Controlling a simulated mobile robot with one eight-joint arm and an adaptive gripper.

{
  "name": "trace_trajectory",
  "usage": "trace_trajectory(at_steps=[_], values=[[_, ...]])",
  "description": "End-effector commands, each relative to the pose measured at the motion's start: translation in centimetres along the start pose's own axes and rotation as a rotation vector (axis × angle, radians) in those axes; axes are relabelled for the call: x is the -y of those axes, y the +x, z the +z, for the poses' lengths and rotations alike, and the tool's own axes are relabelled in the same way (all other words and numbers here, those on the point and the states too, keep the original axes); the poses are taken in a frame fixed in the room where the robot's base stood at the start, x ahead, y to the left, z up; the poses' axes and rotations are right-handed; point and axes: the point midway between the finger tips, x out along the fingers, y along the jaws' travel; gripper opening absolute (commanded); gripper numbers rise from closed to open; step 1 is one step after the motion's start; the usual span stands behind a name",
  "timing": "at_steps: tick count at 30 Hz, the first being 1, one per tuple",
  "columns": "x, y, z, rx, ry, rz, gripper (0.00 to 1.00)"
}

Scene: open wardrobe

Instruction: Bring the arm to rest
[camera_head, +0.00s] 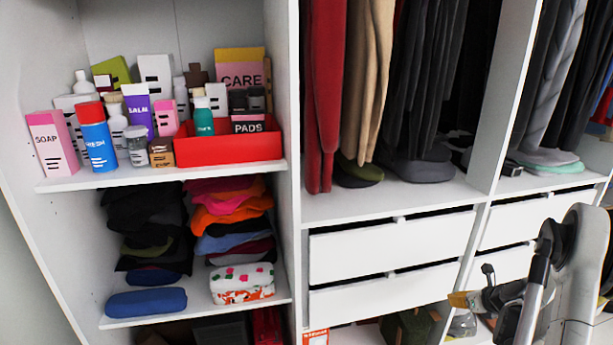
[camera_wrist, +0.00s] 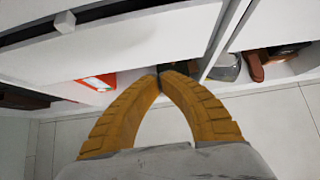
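My gripper (camera_head: 463,299) shows at the lower right of the head view, its yellow fingers in front of the lower drawers of the wardrobe. In the wrist view my gripper's two ridged yellow fingers (camera_wrist: 163,76) arch inward and meet at the tips. My grey arm rises at the right edge of the head view, bent, with the gripper pointing left.
White drawers (camera_head: 391,247) stand beside the gripper. Below are a red-and-white box (camera_wrist: 98,83) and shoes (camera_wrist: 255,68). Shelves at left hold bottles, a red tray (camera_head: 229,150) and folded clothes (camera_head: 233,215). Clothes hang above the drawers. Tiled floor (camera_wrist: 270,125) is clear.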

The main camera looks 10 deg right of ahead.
Motion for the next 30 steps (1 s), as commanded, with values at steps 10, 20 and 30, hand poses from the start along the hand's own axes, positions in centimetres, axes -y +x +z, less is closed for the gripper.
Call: trace_trajectory(at_steps=[10, 20, 30], values=[[-11.4, -7.4, 9.9, -0.072, -0.701, 0.056, 0.0], [-26.4, -18.9, 13.2, -0.105, -1.65, 0.147, 0.0], [-37.0, -29.2, 7.7, -0.072, -2.614, 0.227, 0.0]])
